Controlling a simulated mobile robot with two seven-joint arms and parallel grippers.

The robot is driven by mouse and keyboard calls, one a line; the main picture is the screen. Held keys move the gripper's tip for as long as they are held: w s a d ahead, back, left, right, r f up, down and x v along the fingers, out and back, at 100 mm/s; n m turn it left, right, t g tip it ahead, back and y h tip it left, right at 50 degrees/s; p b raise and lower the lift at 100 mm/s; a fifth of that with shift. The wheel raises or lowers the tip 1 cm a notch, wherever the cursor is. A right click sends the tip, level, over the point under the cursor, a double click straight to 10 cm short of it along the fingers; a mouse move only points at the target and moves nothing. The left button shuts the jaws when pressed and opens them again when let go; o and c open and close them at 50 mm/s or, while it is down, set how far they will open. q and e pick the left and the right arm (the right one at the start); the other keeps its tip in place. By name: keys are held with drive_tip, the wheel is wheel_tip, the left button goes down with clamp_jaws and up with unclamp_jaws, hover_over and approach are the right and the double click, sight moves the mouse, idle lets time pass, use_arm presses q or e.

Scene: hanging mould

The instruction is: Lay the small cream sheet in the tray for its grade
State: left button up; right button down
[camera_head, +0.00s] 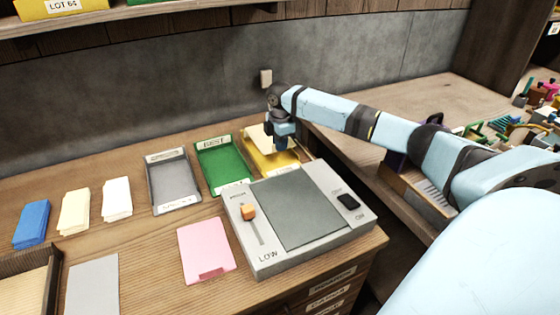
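My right gripper (283,143) points down over the yellow tray (284,163), at the back right of the bench. A small pale cream patch (259,139), which looks like a sheet, shows beside the fingers at the tray's far left part. I cannot tell whether the fingers hold it or it lies in the tray. The green tray (224,165), labelled BEST, and the grey tray (172,183) stand to the left, both looking empty. The labels of the grey and yellow trays are too small to read surely. My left gripper is out of view.
A grey device (350,232) with an orange slider knob (248,211) and black switch (348,202) stands in front of the trays. A pink folder (205,249) lies beside it. Blue (32,222), cream (75,209) and white (117,198) stacks stand left.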

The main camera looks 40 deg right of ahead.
sight(280, 166)
wheel_tip(280, 166, down, 6)
drive_tip(key=shift+f+b, duration=0.2)
drive_tip(key=shift+b, duration=0.2)
drive_tip(key=c, duration=1.3)
unclamp_jaws()
wheel_tip(280, 166, up, 12)
drive_tip(key=shift+r+p, duration=0.1)
drive_tip(key=shift+p, duration=0.7)
